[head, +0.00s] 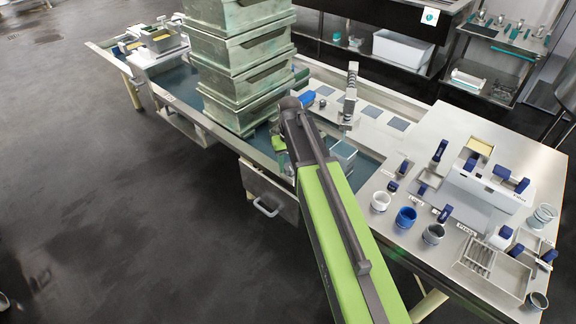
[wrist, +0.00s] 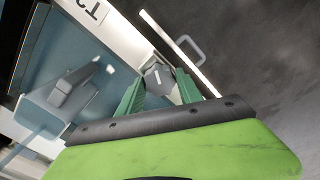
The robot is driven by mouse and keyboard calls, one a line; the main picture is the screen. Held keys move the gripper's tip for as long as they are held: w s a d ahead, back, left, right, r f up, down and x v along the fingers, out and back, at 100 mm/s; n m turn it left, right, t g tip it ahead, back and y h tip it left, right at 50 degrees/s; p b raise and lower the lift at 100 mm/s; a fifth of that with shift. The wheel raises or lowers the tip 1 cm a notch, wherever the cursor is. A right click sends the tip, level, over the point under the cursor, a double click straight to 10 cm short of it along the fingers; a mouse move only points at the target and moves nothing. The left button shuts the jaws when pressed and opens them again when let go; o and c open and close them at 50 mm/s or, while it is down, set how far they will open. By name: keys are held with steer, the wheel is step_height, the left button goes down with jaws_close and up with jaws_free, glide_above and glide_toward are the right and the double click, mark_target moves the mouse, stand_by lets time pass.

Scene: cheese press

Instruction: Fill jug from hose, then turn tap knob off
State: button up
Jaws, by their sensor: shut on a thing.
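My gripper (wrist: 160,88) has its two green fingers on either side of a dark grey knob with a pale mark, the tap knob (wrist: 157,74), at the bench edge. It is shut on this knob. In the head view my gripper (head: 279,143) is at the near edge of the bench, partly hidden by my arm. A blue-grey jug-like container (wrist: 42,112) with a raised handle stands left of my gripper in the wrist view. A pale box-like vessel (head: 343,151) right of my arm in the head view may be the same one. I cannot make out the hose or the water level.
Stacked grey-green crates (head: 240,60) stand on the bench just left of my gripper. A drawer with a handle (head: 265,208) is below the bench edge. A steel table (head: 440,150) with several cups and a white press is at right. Open floor lies at left.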

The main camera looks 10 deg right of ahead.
mark_target(290, 167)
steer(key=m, duration=0.5)
steer(key=shift+s+m, duration=0.15)
steer(key=shift+m, duration=0.15)
steer(key=m, duration=0.5)
steer(key=shift+m, duration=0.4)
steer(key=o, duration=1.3)
step_height(290, 167, up, 17)
steer(key=p, duration=1.7)
steer(key=shift+r, duration=0.2)
